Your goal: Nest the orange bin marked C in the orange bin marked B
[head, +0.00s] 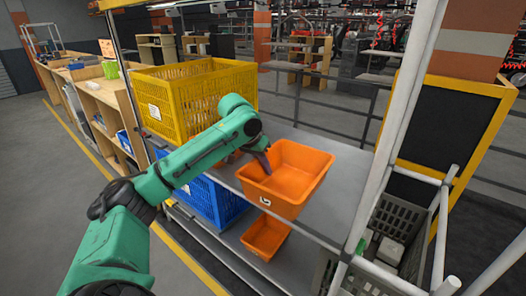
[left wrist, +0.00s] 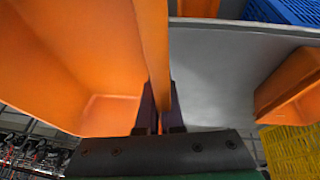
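A large orange bin (head: 302,178) is at the grey upper shelf, with a small white label on its front whose letter I cannot read. My left gripper (head: 263,160) is on its left wall. In the left wrist view the two fingers (left wrist: 160,112) stand on either side of the orange bin's wall (left wrist: 152,45), closed on it. I cannot tell whether the bin is lifted or resting. A second orange bin (head: 264,236) is lower down, below the upper shelf's front edge. Another orange bin (left wrist: 292,88) stands on the shelf, mostly hidden behind my arm in the head view. My right gripper is not in view.
A yellow crate (head: 182,98) stands on the upper shelf at the left. A blue crate (head: 213,200) is below it. The grey shelf (head: 338,205) is bare right of the held bin. A white upright post (head: 392,128) and a grey crate (head: 402,225) are at the right.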

